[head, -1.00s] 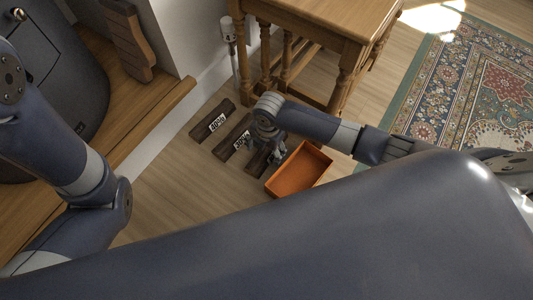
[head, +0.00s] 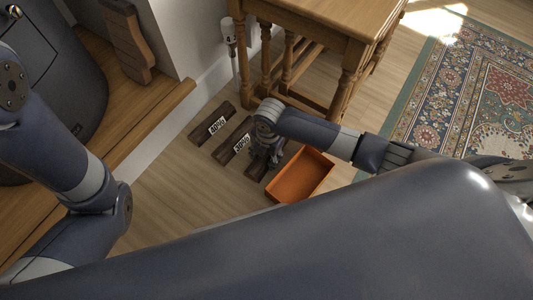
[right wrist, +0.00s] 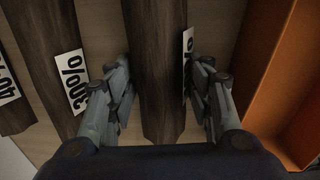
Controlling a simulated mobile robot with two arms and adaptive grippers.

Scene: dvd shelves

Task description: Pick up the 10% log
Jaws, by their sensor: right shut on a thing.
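Three dark brown logs lie side by side on the wooden floor. One log (head: 204,128) has a 40% label and the middle log (head: 233,147) has a 30% label. My right gripper (head: 266,153) is over the third log (head: 257,171), nearest the orange box. In the right wrist view, the fingers of my right gripper (right wrist: 165,95) are on both sides of this log (right wrist: 162,45) and shut on it. Its white label (right wrist: 187,45) is mostly hidden, so I cannot read its number. My left arm shows at the left, but its gripper is out of view.
An orange open box (head: 305,178) stands close to the right of the held log. A wooden table (head: 325,22) with turned legs stands behind. A patterned rug (head: 480,90) lies at the right. Bare floor is in front of the logs.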

